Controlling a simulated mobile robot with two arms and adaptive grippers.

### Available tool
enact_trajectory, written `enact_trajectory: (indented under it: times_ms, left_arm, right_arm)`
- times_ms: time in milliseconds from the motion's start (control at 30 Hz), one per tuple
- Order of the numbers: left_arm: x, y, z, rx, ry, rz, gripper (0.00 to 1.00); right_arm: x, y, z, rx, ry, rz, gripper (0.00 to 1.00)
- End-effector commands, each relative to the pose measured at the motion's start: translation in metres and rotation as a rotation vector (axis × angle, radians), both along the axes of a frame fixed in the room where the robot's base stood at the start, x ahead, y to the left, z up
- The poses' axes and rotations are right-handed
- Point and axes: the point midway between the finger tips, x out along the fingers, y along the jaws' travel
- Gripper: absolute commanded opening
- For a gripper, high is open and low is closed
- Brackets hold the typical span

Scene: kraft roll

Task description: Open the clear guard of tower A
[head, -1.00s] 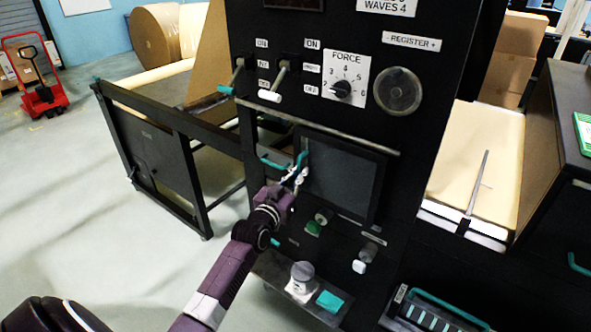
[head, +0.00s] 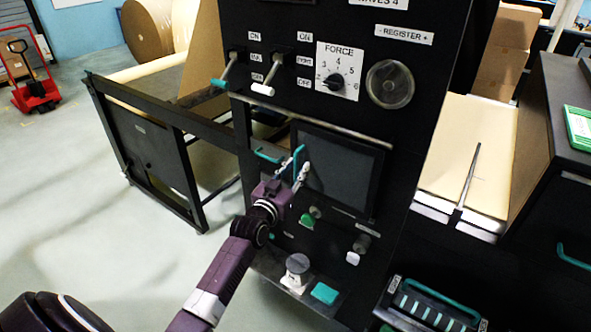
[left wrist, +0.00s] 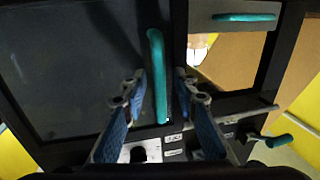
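The clear guard of tower A is a dark, see-through panel (head: 338,172) in the black tower front, and it looks closed. Its upright teal handle (head: 298,158) is at its left edge. In the left wrist view the guard (left wrist: 70,65) fills the left side, and its handle (left wrist: 157,70) runs down between my fingers. My left gripper (head: 301,172) is at the handle. In the left wrist view its fingers (left wrist: 160,82) are open, one on each side of the handle, with gaps showing. Whether they touch it cannot be told. My right gripper is not in view.
Above the guard are two levers, a force dial (head: 337,82) and a round knob (head: 390,84). Below are a green button (head: 307,220) and a small shelf with a teal pad (head: 325,293). A second teal handle (head: 268,155) is left of the guard.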

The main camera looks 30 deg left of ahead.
Motion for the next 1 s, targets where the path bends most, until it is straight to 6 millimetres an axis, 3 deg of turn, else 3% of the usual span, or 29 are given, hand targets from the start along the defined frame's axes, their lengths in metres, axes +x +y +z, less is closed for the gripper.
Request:
enact_trajectory:
  times_ms: [267, 700, 1000]
  left_arm:
    - [-0.021, -0.002, -0.001, -0.001, 0.002, 0.0, 0.27]
    - [-0.101, -0.012, -0.001, 0.0, 0.002, 0.0, 0.27]
    - [-0.119, -0.014, 0.0, 0.0, 0.0, 0.0, 0.27]
  right_arm:
    - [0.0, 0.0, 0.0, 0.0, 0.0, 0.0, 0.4]
    - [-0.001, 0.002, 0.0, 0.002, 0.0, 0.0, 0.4]
    - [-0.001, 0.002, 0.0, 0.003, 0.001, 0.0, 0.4]
